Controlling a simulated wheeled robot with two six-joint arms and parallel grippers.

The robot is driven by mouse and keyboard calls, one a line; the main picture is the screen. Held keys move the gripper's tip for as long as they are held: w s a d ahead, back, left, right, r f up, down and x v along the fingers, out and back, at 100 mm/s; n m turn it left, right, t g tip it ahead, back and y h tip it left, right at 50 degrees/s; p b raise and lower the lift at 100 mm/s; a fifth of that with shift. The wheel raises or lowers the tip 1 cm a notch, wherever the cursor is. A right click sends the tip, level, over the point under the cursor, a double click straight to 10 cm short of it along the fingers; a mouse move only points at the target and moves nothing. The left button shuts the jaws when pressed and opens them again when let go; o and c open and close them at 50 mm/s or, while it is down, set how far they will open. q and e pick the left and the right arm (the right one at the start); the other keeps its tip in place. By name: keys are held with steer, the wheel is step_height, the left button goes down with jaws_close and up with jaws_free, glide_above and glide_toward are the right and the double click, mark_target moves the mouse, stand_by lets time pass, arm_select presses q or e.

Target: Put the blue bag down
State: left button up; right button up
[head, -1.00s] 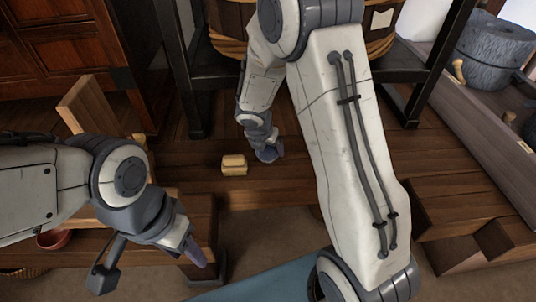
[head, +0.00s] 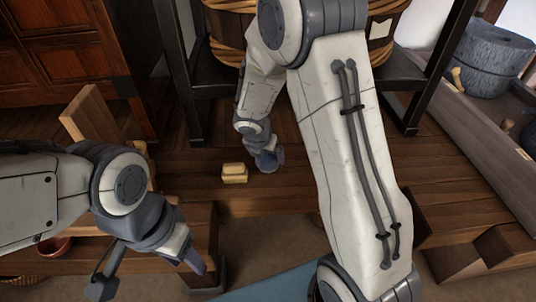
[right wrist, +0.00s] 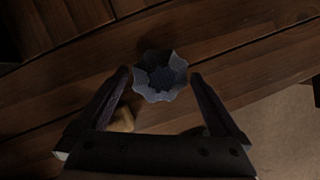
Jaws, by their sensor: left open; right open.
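The blue bag (right wrist: 160,77) is a small blue-grey pouch with a scalloped, open mouth. In the right wrist view it stands on brown wooden boards, mouth towards the camera. My right gripper (right wrist: 160,74) is open, with one fingertip on each side of the bag and a visible gap at both. In the head view the bag (head: 271,160) shows at the lower end of my right arm, partly hidden by the wrist. My left gripper (head: 194,260) is open at the lower left, away from the bag, with nothing seen in it.
A small yellow block (head: 234,173) lies on the boards left of the bag; it also shows in the right wrist view (right wrist: 122,120). A black-framed stand (head: 188,100) with wooden tubs is behind. Grey millstones (head: 492,58) are at the right.

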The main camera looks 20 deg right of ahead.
steer(key=p+v, duration=0.5)
steer(key=v, duration=0.5)
steer(key=s+a+r+m+g+y, duration=0.1)
steer(key=s+a+r+m, duration=0.2)
steer(key=s+m, duration=0.3)
steer(key=s+a+r+m+g+y, duration=0.1)
steer(key=s+a+m, duration=0.4)
steer(key=s, duration=0.6)
steer(key=s+a+r+m+g+y, duration=0.1)
steer(key=s+a+r+m, duration=0.3)
steer(key=s+m, duration=0.4)
steer(key=shift+s+a+r+m+g+y, duration=0.35)
steer(key=shift+m+y, duration=0.25)
steer(key=shift+m, duration=0.1)
step_height(320, 180, up, 36)
steer(key=p, duration=3.6)
steer(key=shift+w, duration=0.1)
